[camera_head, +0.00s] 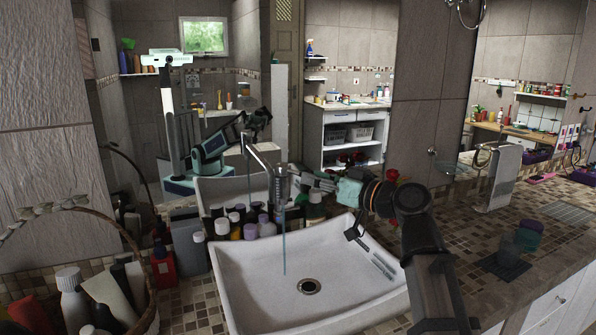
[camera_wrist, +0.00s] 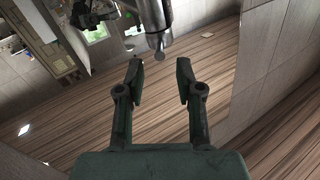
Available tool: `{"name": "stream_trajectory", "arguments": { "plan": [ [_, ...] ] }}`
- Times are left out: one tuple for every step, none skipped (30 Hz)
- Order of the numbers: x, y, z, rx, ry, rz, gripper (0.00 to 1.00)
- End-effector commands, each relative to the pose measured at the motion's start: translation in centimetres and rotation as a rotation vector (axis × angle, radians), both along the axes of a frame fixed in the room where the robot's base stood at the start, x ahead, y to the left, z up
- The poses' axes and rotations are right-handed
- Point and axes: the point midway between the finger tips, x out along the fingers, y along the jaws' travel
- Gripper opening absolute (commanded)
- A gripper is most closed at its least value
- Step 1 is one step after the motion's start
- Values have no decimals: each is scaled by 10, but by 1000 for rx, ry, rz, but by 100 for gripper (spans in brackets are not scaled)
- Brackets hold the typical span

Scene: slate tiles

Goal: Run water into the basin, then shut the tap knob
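The white basin (camera_head: 240,290) stands on the mosaic counter in the head view, with a dark drain (camera_head: 309,286) in its floor. The metal tap (camera_head: 282,183) rises at its back edge. A thin stream of water (camera_head: 284,240) falls from it into the basin. My gripper (camera_head: 312,181) is beside the tap, on its right. In the wrist view my gripper (camera_wrist: 159,66) is open, with nothing between its fingers. A small rounded metal tap part (camera_wrist: 158,43), possibly the knob, is just beyond the fingertips. I cannot tell whether the fingers touch it.
Several bottles (camera_head: 245,226) crowd the counter behind and left of the basin. A wicker basket (camera_head: 140,300) with bottles stands at front left. A mirror (camera_head: 340,60) behind reflects the room and my body. A dark cup (camera_head: 528,235) stands there.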

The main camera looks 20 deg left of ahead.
Motion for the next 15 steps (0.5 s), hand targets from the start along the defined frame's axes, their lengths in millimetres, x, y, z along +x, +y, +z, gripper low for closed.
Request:
{"name": "stream_trajectory", "arguments": {
  "plan": [
    [5, 11, 2, -1, 0, 2, 36],
    [7, 16, 2, -1, 0, 2, 36],
    [10, 22, 2, -2, 1, 1, 36],
    [11, 26, 2, -1, 0, 1, 36],
    [13, 30, 1, -1, 0, 1, 36],
    [15, 35, 1, -1, 0, 1, 36],
    [16, 38, 1, -1, 0, 1, 36],
    [17, 41, 1, -1, 0, 1, 36],
    [18, 44, 1, -1, 0, 0, 36],
    [19, 46, 1, 0, 0, 0, 36],
    [19, 48, 1, 0, 0, 0, 36],
    [20, 50, 1, 0, 0, 0, 36],
    [20, 51, 1, 0, 0, 0, 36],
    [21, 52, 1, 0, 0, 0, 36],
    [21, 53, 0, 0, 0, 0, 36]
  ]
}}
